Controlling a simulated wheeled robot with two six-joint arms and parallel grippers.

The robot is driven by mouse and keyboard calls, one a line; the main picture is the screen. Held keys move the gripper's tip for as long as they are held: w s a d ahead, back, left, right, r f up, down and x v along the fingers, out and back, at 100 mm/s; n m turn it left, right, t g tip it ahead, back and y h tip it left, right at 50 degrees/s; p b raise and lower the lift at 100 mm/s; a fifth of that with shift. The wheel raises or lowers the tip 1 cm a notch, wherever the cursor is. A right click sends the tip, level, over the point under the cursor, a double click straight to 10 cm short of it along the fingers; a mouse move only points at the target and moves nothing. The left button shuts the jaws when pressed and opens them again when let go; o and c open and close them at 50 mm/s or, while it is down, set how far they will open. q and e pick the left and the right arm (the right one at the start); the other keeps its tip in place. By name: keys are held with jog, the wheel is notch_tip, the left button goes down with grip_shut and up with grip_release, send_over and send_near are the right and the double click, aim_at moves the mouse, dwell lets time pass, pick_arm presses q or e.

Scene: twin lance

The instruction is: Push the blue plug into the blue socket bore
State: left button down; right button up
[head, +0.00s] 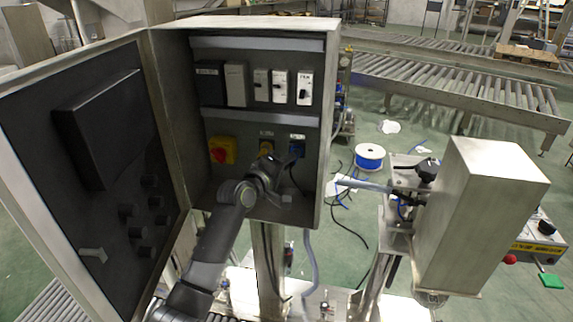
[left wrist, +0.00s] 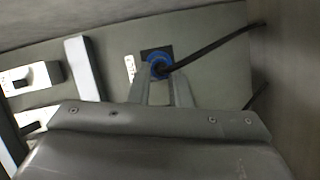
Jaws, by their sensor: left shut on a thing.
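The open grey cabinet (head: 240,120) holds a blue socket (head: 297,147) on its back panel, right of a yellow socket (head: 266,148). My left gripper (head: 281,165) reaches in just below the blue socket. In the left wrist view its two fingers (left wrist: 160,88) are shut on the blue plug (left wrist: 158,68), whose black cable (left wrist: 215,46) runs to the upper right. The plug is in front of the socket's dark square plate (left wrist: 150,51). The bore is hidden behind the plug, so I cannot tell how deep it sits. My right gripper is not in view.
A red-and-yellow switch (head: 222,150) is left of the sockets, with a row of breakers (head: 280,86) above. The cabinet's right wall (head: 327,130) is close to the gripper. The open door (head: 90,150) stands at left.

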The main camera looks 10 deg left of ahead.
pick_arm(q)
jog(key=shift+w, duration=0.1)
dwell(0.5)
jog(key=c, duration=1.1)
grip_release()
jog(key=shift+o, duration=0.2)
